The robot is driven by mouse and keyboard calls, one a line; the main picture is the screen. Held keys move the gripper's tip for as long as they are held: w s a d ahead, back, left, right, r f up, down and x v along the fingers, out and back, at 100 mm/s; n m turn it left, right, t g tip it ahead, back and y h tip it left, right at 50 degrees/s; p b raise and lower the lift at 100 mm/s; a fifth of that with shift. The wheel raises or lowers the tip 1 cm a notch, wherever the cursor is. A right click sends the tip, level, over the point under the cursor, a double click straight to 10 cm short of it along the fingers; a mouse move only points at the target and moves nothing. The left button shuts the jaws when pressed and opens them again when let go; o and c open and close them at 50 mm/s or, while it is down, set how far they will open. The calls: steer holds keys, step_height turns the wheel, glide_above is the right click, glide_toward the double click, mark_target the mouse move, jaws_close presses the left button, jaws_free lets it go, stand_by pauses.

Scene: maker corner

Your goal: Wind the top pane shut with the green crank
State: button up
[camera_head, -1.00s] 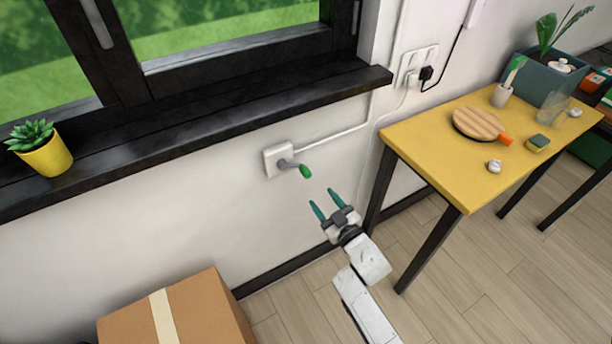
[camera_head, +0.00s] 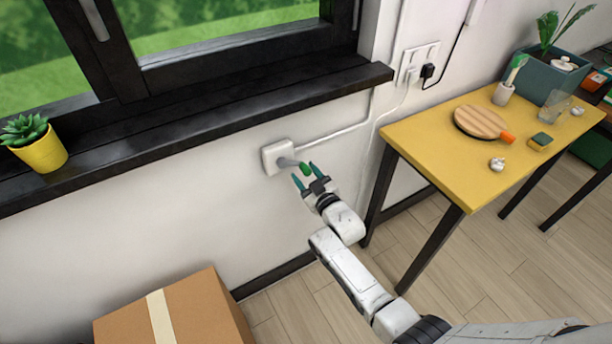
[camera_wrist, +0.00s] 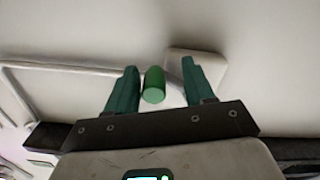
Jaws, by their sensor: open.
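The green crank handle (camera_head: 305,168) sticks out from a grey arm on a white wall box (camera_head: 275,156) below the window sill. My gripper (camera_head: 306,174) is open at the handle, its two teal fingers pointing up toward the wall. In the wrist view the green handle (camera_wrist: 154,85) stands between the open fingers (camera_wrist: 160,84), closer to the left one, with a gap to the right one. Contact with the left finger cannot be told. The top pane is not clearly in view; only the lower part of the dark-framed window (camera_head: 230,40) shows.
The dark sill (camera_head: 200,125) juts out above the crank and holds a yellow potted succulent (camera_head: 42,152). A yellow table (camera_head: 440,150) stands to the right with a round board (camera_head: 480,122). A cardboard box (camera_head: 200,310) sits on the floor at lower left.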

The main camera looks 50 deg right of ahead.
steer(key=shift+c, duration=0.5)
steer(key=shift+a, duration=0.1)
jaws_close()
